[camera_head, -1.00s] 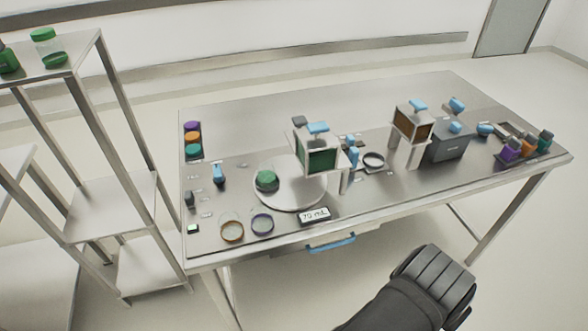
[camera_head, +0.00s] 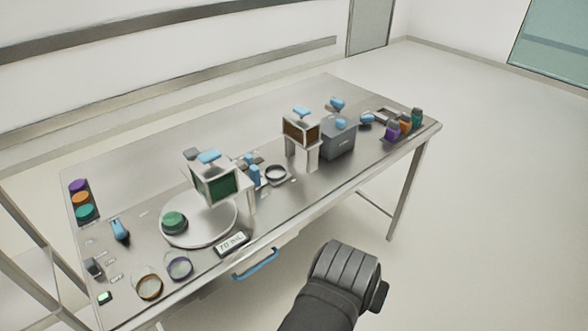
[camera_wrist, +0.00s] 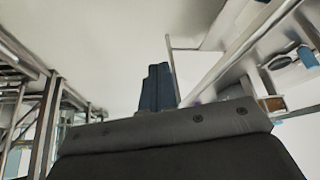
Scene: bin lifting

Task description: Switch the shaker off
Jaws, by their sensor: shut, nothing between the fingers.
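I cannot tell for sure which device is the shaker. A white round platform (camera_head: 190,232) on the table holds a green-topped piece (camera_head: 174,222). A small dark switch (camera_head: 94,267) stands at the table's left front, with small labels beside it that I cannot read for sure, and a small green-lit piece (camera_head: 105,297) is in front of it. My gripper's dark fingers (camera_wrist: 157,88) are together and empty in the wrist view. In the head view my dark arm is at the bottom, off the table's front edge; the fingertips cannot be made out there.
The steel table (camera_head: 300,220) also holds two hoppers, one green (camera_head: 214,186) and one brown (camera_head: 300,131), a grey box (camera_head: 338,139), ring-shaped sieves (camera_head: 179,267) and a display (camera_head: 232,243). A blue handle (camera_head: 256,264) sticks out at the front. Floor to the right is free.

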